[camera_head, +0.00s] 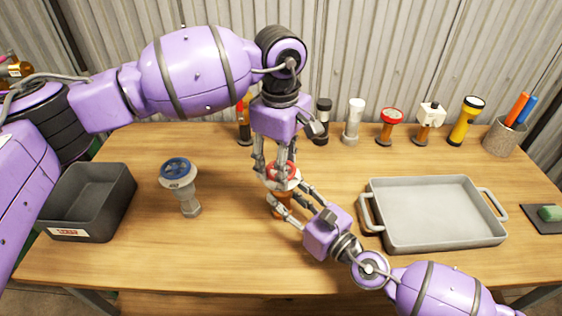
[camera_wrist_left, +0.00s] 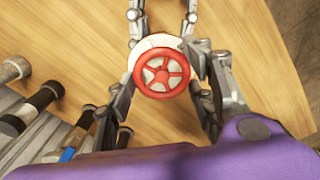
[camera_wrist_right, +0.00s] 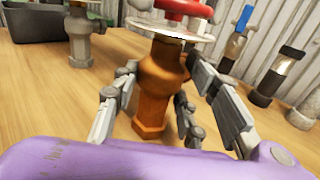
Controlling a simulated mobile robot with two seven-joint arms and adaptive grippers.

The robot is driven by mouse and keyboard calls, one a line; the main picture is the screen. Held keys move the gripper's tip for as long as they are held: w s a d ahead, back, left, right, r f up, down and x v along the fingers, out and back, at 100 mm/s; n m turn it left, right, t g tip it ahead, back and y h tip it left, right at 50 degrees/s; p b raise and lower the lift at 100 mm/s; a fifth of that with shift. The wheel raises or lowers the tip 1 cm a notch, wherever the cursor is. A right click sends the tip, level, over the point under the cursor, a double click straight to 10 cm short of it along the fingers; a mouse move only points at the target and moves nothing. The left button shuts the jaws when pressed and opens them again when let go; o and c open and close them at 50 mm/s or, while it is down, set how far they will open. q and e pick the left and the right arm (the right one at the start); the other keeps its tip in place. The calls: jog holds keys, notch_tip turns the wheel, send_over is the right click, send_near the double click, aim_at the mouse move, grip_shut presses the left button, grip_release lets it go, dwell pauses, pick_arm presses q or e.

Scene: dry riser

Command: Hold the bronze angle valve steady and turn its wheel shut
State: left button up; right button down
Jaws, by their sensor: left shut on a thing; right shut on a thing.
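The bronze angle valve (camera_wrist_right: 158,78) stands upright near the middle of the wooden table. Its red wheel (camera_wrist_left: 162,73) sits on top, above a pale round plate (camera_wrist_left: 150,44). My left gripper (camera_head: 275,172) comes down from above, its fingers shut on opposite sides of the red wheel. My right gripper (camera_head: 287,204) comes in low from the front right, its fingers shut on the bronze body. In the head view, the fingers hide much of the valve (camera_head: 280,208).
A blue-wheeled grey valve (camera_head: 188,188) stands to the left, near a dark bin (camera_head: 115,205). A grey tray (camera_head: 432,241) lies to the right. Several upright tools and fittings line the back, including a yellow torch (camera_head: 463,125). The front left table is clear.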

pick_arm(q)
jog(key=m, duration=0.7)
jog(key=shift+w, duration=0.1)
pick_arm(e)
jog(key=shift+s+a+f, duration=0.1)
jog(key=shift+s+f, duration=0.05)
jog(key=shift+s, duration=0.05)
pick_arm(q)
jog(key=m, duration=0.4)
jog(key=shift+d+m, duration=0.1)
jog(key=shift+m, duration=1.5)
jog(key=shift+s+d, duration=0.15)
jog(key=shift+s, duration=0.1)
jog(key=o, duration=1.1)
jog(key=shift+r, duration=0.1)
pick_arm(e)
jog(key=shift+w, duration=0.1)
